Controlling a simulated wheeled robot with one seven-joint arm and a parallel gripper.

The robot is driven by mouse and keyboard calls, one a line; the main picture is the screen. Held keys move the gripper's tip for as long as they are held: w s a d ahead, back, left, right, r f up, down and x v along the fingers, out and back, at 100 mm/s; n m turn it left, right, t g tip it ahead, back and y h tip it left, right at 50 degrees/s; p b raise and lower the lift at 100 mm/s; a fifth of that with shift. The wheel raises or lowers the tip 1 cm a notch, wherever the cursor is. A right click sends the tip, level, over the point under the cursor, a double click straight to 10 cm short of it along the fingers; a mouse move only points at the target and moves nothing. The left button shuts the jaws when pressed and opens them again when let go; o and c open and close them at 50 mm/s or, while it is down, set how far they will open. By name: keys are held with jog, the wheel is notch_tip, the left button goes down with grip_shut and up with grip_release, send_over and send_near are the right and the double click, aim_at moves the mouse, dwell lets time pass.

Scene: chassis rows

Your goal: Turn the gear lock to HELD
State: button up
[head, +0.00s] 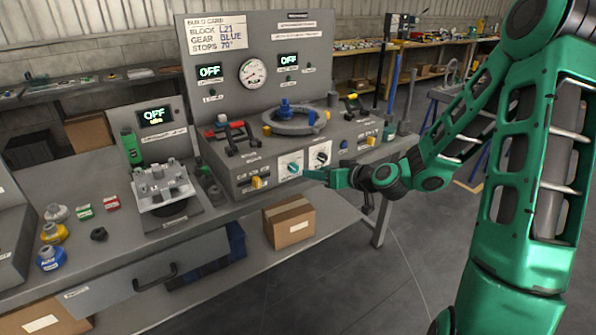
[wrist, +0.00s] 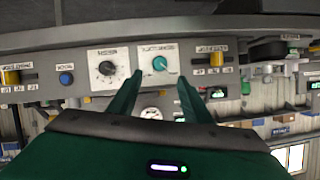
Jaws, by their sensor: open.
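My gripper (head: 308,174) is at the console's front panel, its two green fingers apart in the wrist view (wrist: 160,78) and nothing between them. A teal round knob (head: 292,168) on a white plate is just ahead of the fingertips; in the wrist view the knob (wrist: 160,64) lies in line with the gap. A black knob (head: 320,157) on a similar plate is beside it. A yellow lever switch (head: 257,182) is left of the teal knob, another yellow switch (head: 370,141) at the far right.
The console (head: 245,130) carries a gauge, displays reading OFF and a build card. A blue-hubbed ring (head: 296,120) and red and yellow handles stand on top. A cardboard box (head: 289,220) sits on the shelf below. Floor to the right is free.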

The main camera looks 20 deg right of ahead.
aim_at(296, 169)
jog(key=x, duration=1.1)
jog(key=shift+r, duration=0.2)
